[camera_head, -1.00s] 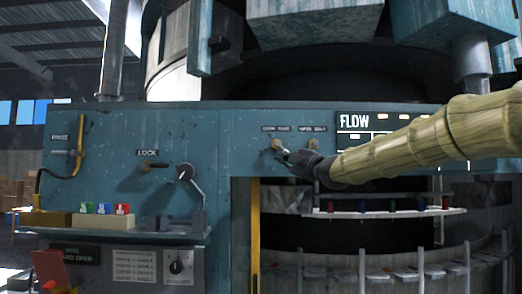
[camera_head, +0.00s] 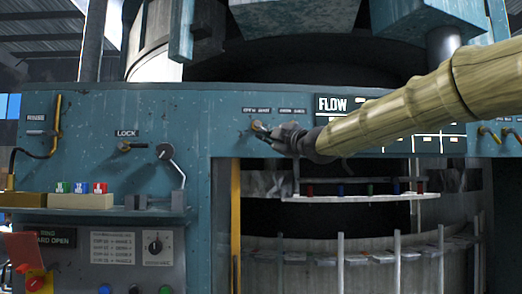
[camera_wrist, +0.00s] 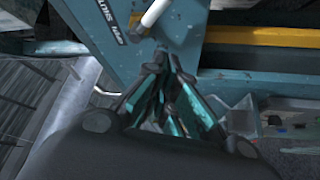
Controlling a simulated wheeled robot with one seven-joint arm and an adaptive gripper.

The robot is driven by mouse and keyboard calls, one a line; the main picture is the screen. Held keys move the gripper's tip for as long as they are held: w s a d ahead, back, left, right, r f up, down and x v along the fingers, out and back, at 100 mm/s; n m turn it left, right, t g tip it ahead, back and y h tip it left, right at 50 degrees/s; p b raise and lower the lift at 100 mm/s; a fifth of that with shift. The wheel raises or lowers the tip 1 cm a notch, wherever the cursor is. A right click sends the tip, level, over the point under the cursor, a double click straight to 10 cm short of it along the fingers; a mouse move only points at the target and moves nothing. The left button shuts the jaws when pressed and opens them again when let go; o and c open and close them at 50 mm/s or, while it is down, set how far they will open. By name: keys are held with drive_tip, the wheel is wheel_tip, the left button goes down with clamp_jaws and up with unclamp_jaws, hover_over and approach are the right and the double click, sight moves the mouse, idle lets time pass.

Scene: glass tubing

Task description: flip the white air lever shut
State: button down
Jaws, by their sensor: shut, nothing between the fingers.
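The teal panel (camera_head: 100,105) carries a small pale knob (camera_head: 257,126) under a label reading roughly "OPEN SHUT". A second label beside it has its fitting hidden behind my gripper. My gripper (camera_head: 265,136) is shut and empty, with its tips just below and beside the pale knob. In the wrist view a white rod-shaped lever (camera_wrist: 159,12) stands out from the panel next to a partly cut-off label. The tips of my gripper (camera_wrist: 164,62) are close to it, at its lower end. I cannot tell whether they touch. The lever's far end is out of frame.
A LOCK knob (camera_head: 126,146) and a dark-handled lever (camera_head: 168,155) are on the left of the panel. A FLOW display (camera_head: 335,104) is behind my arm. Below the panel are a white rack (camera_head: 350,198) and a yellow upright bar (camera_head: 236,220).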

drive_tip(key=shift+s+d+r+b, duration=0.15)
drive_tip(key=shift+s+d+r, duration=0.2)
drive_tip(key=shift+s, duration=0.3)
drive_tip(key=shift+s+d+r+b, duration=0.2)
drive_tip(key=shift+s+d, duration=0.15)
drive_tip(key=shift+s, duration=0.25)
drive_tip(key=shift+w+a, duration=0.1)
drive_tip(key=shift+f, duration=0.1)
